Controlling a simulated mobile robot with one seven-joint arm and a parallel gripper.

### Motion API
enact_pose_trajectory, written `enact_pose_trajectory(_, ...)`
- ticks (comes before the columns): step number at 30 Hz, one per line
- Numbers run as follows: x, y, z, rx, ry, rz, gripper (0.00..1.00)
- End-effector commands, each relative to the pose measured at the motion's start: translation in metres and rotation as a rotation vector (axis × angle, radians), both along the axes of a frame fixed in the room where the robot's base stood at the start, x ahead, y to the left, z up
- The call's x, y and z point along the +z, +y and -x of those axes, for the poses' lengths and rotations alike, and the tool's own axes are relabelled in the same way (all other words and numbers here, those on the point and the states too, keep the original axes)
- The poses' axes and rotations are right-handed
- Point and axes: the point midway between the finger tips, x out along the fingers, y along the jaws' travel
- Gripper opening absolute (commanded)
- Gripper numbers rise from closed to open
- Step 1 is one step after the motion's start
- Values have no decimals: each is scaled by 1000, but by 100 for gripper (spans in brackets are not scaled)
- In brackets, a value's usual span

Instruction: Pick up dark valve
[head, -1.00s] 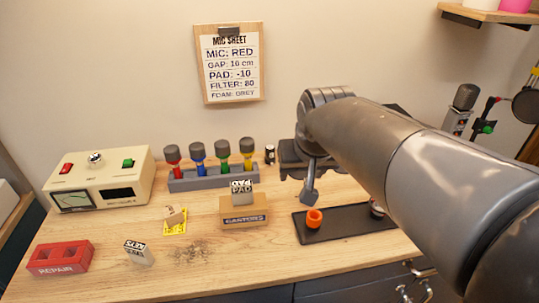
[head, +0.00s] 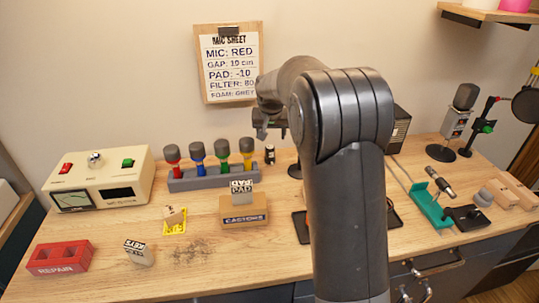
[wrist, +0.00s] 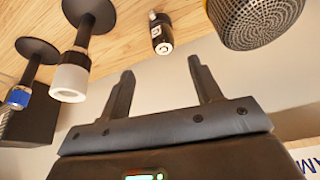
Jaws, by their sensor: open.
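The dark valve appears to be the small black cylinder with white markings (head: 269,155), standing at the back of the bench, just right of the microphone rack. In the wrist view a black cylinder with a pale, marked end (wrist: 161,34) shows beyond my fingertips, roughly in line with the gap between them; it looks like the same piece. My gripper (wrist: 160,73) is open and empty, its two fingers apart. In the head view my gripper (head: 263,132) is above and close to the valve, partly hidden by my arm. No contact with the valve shows.
The rack (head: 213,178) of several coloured microphones stands close left of the valve. A cardboard-coloured box (head: 244,212) is in front. In the wrist view a mesh microphone head (wrist: 255,18) and black-based stands (wrist: 70,75) flank the valve. My arm hides much of the dark tray (head: 301,226).

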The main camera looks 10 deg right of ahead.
Motion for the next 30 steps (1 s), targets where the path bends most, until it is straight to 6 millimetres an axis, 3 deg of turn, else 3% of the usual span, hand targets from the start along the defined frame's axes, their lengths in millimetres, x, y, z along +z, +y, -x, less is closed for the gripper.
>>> enact_pose_trajectory(7,-18,0,-13,-4,1,1,58)
enact_pose_trajectory(13,-48,-3,-24,-4,4,1,58)
enact_pose_trajectory(20,-65,-3,-31,-4,1,0,58)
enact_pose_trajectory(30,-106,-4,-48,-3,1,1,58)
